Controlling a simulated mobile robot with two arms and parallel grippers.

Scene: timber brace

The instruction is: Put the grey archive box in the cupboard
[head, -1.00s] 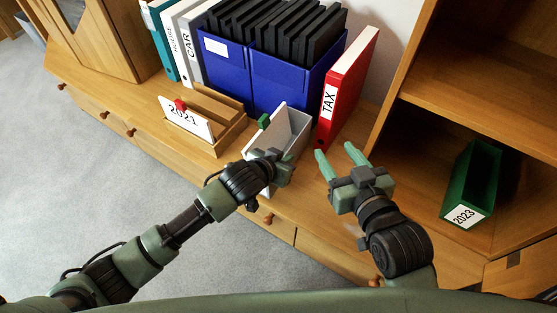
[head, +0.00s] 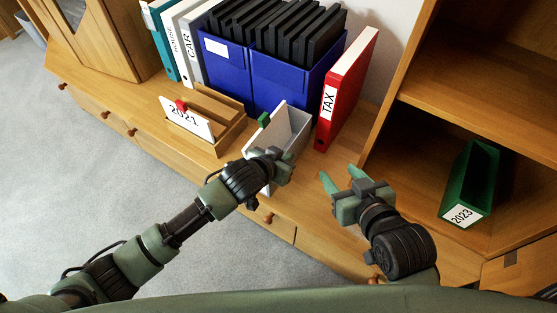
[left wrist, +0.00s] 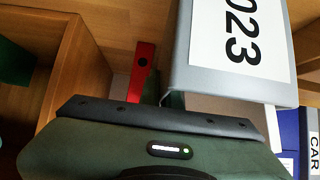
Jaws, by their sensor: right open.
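The light grey archive box (head: 291,132) stands open-topped on the wooden top, in front of the blue boxes. The open cupboard (head: 415,165) is at the right.
A green 2023 box (head: 472,182) stands in the cupboard's lower space, with bare floor left of it. Blue boxes (head: 280,85) are at the back. A wooden card tray (head: 232,130) is left.

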